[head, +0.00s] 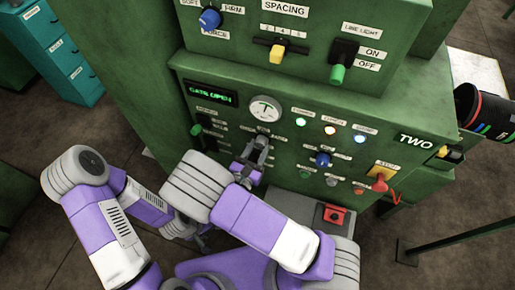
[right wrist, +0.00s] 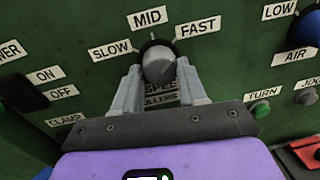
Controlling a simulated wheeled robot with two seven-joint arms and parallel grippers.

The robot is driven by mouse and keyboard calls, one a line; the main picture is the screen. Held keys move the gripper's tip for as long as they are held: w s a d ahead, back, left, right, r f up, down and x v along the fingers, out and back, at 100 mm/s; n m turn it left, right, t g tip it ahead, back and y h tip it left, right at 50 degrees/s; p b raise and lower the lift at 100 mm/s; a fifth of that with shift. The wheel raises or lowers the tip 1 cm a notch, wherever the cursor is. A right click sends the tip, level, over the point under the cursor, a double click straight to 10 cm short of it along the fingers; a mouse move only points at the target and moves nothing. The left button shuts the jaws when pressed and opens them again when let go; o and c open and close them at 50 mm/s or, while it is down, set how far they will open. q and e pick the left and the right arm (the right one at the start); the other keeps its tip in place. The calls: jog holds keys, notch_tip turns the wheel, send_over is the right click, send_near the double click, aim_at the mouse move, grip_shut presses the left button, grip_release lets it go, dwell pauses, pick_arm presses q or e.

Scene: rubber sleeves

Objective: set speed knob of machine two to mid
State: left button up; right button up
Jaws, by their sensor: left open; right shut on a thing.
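The speed knob (right wrist: 158,66) is round and grey on the green panel of machine two, under the labels SLOW, MID (right wrist: 148,18) and FAST. A small light mark at its top edge points up toward MID. My right gripper (right wrist: 160,78) is shut on the knob, one finger on each side; the fingers partly cover the SPEED label below. In the head view my right gripper (head: 259,146) is at the panel below the dial gauge, and the knob is mostly hidden there. My left gripper (head: 201,239) hangs low, away from the panel, partly hidden behind my arm; it is open.
A blue knob (head: 323,159) and lit lamps sit to the right on the panel. A red stop switch (head: 380,182) and a red button box (head: 335,215) are lower right. A black roller (head: 484,110) juts out at the right.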

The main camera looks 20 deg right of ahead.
jog(key=n+p, duration=0.3)
jog(key=n, duration=0.1)
jog(key=shift+r+n+p, duration=0.1)
jog(key=shift+n+p, duration=0.2)
jog(key=n+p, duration=0.2)
jog(key=n, duration=0.2)
jog(key=shift+s+d+n+t+p, duration=0.1)
jog(key=shift+n+t+p, duration=0.25)
jog(key=shift+n+t, duration=0.05)
jog(key=shift+f, duration=0.2)
jog(key=o, duration=1.1)
jog(key=shift+c, duration=0.2)
jog(key=v, duration=0.7)
jog(key=shift+s, duration=0.25)
